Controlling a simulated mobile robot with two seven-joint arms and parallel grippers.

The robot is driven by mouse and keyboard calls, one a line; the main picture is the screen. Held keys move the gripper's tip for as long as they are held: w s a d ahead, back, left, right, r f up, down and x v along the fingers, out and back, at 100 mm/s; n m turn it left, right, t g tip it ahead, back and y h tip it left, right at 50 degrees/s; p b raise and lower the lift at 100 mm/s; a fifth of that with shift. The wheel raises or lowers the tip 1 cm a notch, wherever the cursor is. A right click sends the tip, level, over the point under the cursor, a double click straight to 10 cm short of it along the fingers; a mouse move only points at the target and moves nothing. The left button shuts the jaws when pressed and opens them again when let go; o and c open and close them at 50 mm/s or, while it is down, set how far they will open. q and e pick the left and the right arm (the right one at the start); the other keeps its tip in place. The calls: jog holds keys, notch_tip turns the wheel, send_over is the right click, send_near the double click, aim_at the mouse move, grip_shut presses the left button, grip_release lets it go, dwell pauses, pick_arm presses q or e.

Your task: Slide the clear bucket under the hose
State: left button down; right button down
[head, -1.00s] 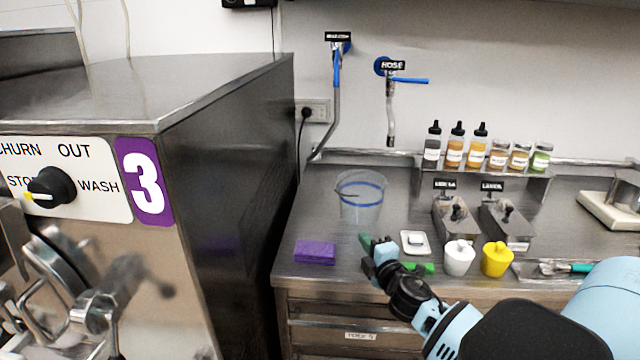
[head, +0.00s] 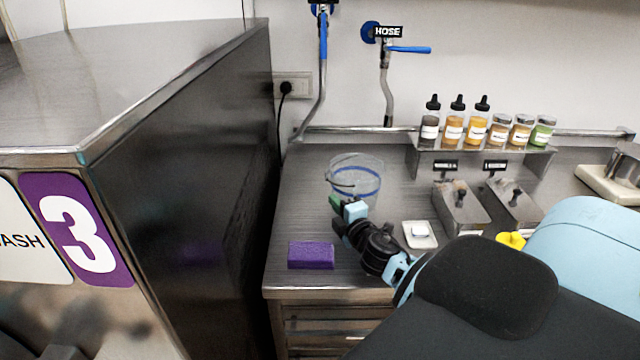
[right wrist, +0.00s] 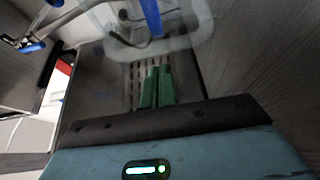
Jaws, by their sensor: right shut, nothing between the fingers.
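The clear bucket (head: 364,165) with a blue band stands upright on the steel counter, near its left end. The hose (head: 388,92), under a HOSE label and a blue lever, hangs on the wall behind and to the right of the bucket. My right gripper (head: 340,203) is shut and empty, just in front of the bucket's lower left side; touching or apart, I cannot tell. In the right wrist view its green fingertips (right wrist: 157,86) lie together, with the blurred bucket (right wrist: 160,45) beyond them. My left gripper is not in view.
A purple sponge (head: 311,255) lies at the counter's front left. A small white dish (head: 419,235) is right of my gripper. Two metal bins (head: 461,207) and a rack of bottles (head: 455,145) stand further right. The machine marked 3 (head: 80,228) is at left.

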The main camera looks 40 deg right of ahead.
jog(key=x, duration=0.7)
jog(key=shift+w, duration=0.25)
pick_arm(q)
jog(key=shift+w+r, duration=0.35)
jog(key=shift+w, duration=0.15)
pick_arm(e)
jog(key=shift+x, duration=1)
jog(key=shift+d, duration=0.1)
